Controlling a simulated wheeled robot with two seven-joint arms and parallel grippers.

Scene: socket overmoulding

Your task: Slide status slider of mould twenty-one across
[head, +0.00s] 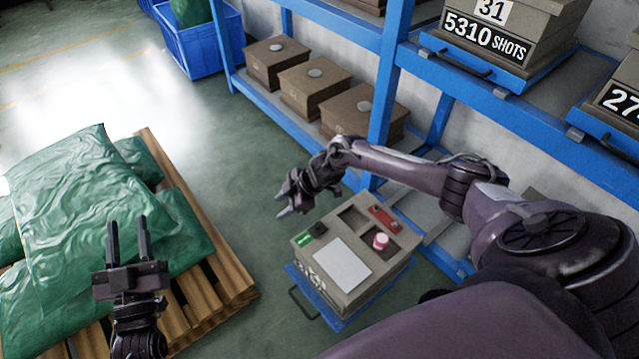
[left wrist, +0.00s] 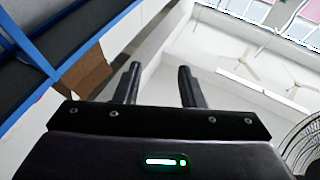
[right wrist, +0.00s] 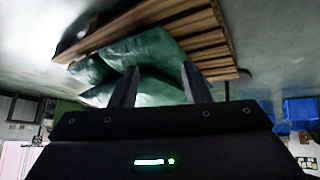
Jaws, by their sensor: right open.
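A grey-beige mould box (head: 372,288) sits low on a blue pull-out tray (head: 322,313). Its number is not readable from here. On its top left corner is a green strip (head: 304,240) with a black knob (head: 318,229) at its right end; this looks like the status slider. My right gripper (head: 284,204) is open and empty, above and to the left of the box's far corner, apart from the knob. My left gripper (head: 127,222) is open and empty in front of the green sacks, fingers pointing away. Neither wrist view shows the box.
The box top also bears a white sheet (head: 342,264), a red part (head: 383,216) and a red-and-white button (head: 380,241). Green sacks (head: 85,210) lie on a wooden pallet (head: 230,270) at left. A blue rack (head: 388,75) with moulds stands behind. Floor between is clear.

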